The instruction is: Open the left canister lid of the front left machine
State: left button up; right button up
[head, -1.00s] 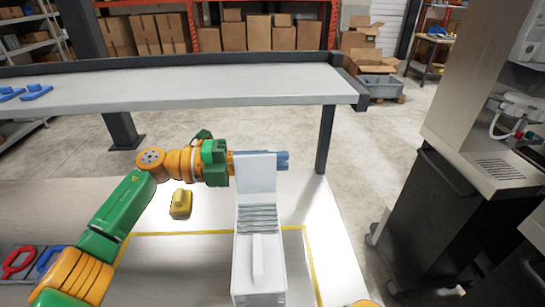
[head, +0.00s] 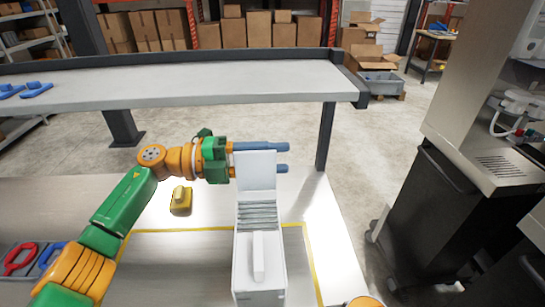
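A white box-shaped canister (head: 260,282) stands on the work table in the head view. Its white lid panel (head: 256,171) stands upright at the far end, and a grey ribbed part (head: 258,214) shows in front of it. A white handle (head: 258,257) is on the near part. My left gripper (head: 283,157) reaches in from the left behind the lid panel. Its two blue fingers are spread apart, one along the panel's top edge, the other mostly hidden behind it. Contact with the lid cannot be told. My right gripper is out of view.
A yellow block with a handle (head: 181,202) lies left of the canister. Red (head: 20,259) and blue (head: 51,256) handled items sit at the left. A raised grey shelf (head: 200,84) crosses behind. A steel machine (head: 487,110) stands at the right.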

pick_arm(q)
jog(key=shift+a, duration=0.1)
jog(key=a+b, duration=0.3)
jog(key=a, duration=0.4)
jog(key=shift+b, duration=0.3)
